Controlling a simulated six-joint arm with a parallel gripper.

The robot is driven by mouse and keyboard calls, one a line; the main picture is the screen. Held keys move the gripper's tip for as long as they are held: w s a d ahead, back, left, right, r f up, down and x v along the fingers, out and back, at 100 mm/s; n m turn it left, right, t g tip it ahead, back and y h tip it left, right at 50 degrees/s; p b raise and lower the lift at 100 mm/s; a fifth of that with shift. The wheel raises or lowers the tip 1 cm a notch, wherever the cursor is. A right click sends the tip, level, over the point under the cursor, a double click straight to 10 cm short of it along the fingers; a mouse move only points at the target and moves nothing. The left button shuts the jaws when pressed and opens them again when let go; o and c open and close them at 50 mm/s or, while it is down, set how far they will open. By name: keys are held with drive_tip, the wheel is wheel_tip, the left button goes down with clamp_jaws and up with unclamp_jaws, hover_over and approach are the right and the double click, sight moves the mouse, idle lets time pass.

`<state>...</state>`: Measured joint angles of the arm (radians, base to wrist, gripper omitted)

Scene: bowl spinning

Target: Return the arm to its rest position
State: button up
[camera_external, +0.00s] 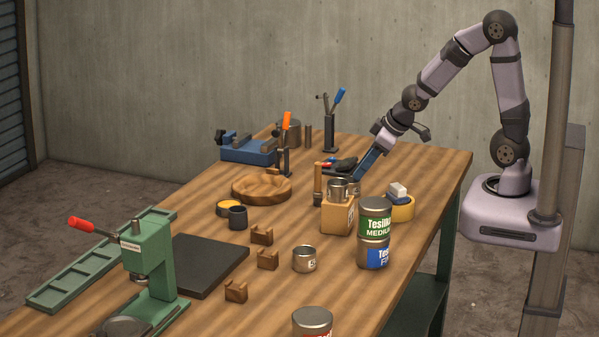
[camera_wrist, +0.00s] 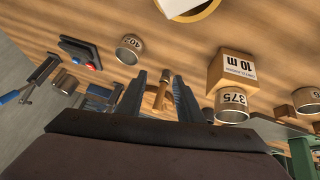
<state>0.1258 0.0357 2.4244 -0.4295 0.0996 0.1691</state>
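My gripper (camera_external: 360,174) hangs over the far right part of the workbench, tilted down to the left, behind the cardboard box. In the wrist view my gripper's two fingers (camera_wrist: 160,76) stand apart. A wooden-handled tool (camera_wrist: 164,88) shows beyond the gap, and I see nothing clearly held. My arm is bent, with its elbow raised high above its base at the bench's right side. The turned wooden bowl (camera_external: 262,187) sits on the bench left of my gripper, apart from it.
Near my gripper stand a cardboard box (camera_external: 338,216), a metal cup (camera_external: 337,190) and the wooden-handled tool (camera_external: 318,184). Stacked cans (camera_external: 374,238) and a tape roll (camera_external: 402,210) are in front. Upright levers (camera_external: 330,128) and a blue vise (camera_external: 247,150) are behind. Space above is clear.

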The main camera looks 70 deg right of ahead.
drive_tip(key=s+a+f+g, duration=0.1)
drive_tip(key=s+a+g, duration=0.2)
drive_tip(key=s, duration=0.6)
drive_tip(key=s+a+f+m+g+y, duration=0.1)
drive_tip(key=s+a+g, duration=0.2)
drive_tip(key=s, duration=0.6)
drive_tip(key=shift+f+g, duration=0.3)
drive_tip(key=shift+f, duration=0.1)
